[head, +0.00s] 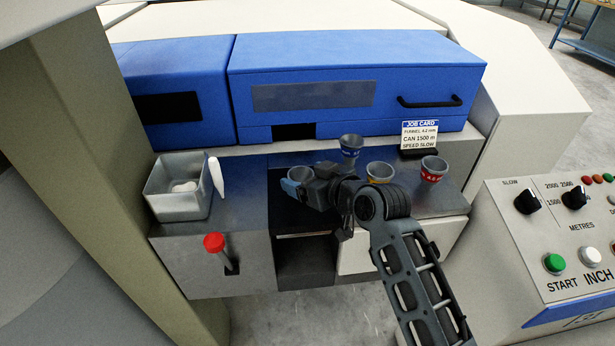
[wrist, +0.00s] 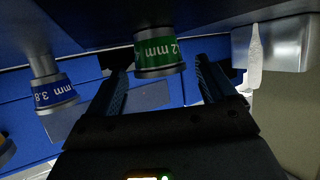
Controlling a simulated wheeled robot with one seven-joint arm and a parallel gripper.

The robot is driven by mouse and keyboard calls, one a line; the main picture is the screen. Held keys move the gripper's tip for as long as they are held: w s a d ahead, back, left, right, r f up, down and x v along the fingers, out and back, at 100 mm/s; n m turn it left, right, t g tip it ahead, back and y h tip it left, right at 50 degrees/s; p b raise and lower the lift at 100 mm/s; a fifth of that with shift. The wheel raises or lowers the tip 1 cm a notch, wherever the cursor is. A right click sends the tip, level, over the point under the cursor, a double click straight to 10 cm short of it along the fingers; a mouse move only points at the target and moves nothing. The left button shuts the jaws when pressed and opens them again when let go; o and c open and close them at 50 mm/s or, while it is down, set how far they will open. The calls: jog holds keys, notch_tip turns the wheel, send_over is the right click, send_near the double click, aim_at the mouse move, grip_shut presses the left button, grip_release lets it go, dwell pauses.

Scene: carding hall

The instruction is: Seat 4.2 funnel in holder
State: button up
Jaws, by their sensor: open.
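The 4.2 funnel, a grey cup with a green band whose visible print ends in "2 mm" (wrist: 160,52), stands upside down in the wrist view, between or just beyond my fingertips. My gripper (wrist: 161,72) is open, with a finger on either side of it; I cannot tell whether either touches. In the head view my gripper (head: 296,184) is low over the deck and largely hides this funnel. A blue-banded 3.8 funnel (head: 351,146) stands behind it to the right, also at left in the wrist view (wrist: 53,92). I cannot make out the holder; my arm may cover it.
A yellow-banded funnel (head: 380,173) and a red-banded funnel (head: 432,169) stand right of my gripper. The job card (head: 420,135) reads funnel 4.2 mm. A grey bin (head: 178,203), a white bottle-like piece (head: 217,177) and a red-knobbed lever (head: 215,243) are left.

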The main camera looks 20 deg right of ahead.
jog(key=shift+s, duration=0.15)
jog(key=v, duration=0.7)
jog(key=shift+s+d+r+b, duration=0.1)
jog(key=shift+s+r+b, duration=0.05)
jog(key=shift+s+b, duration=0.15)
jog(key=s+f+m+h, duration=0.1)
jog(key=s+f, duration=0.3)
jog(key=s, duration=0.6)
jog(key=s+f+m+h, duration=0.1)
jog(key=s+f+h, duration=0.15)
jog(key=s, duration=0.65)
jog(key=s+a+r, duration=0.1)
jog(key=s+r, duration=0.3)
jog(key=s, duration=0.6)
jog(key=s+a+r+t, duration=0.1)
jog(key=s+r, duration=0.2)
jog(key=s, duration=0.8)
jog(key=shift+s+r+y, duration=0.2)
jog(key=shift+r+y, duration=0.15)
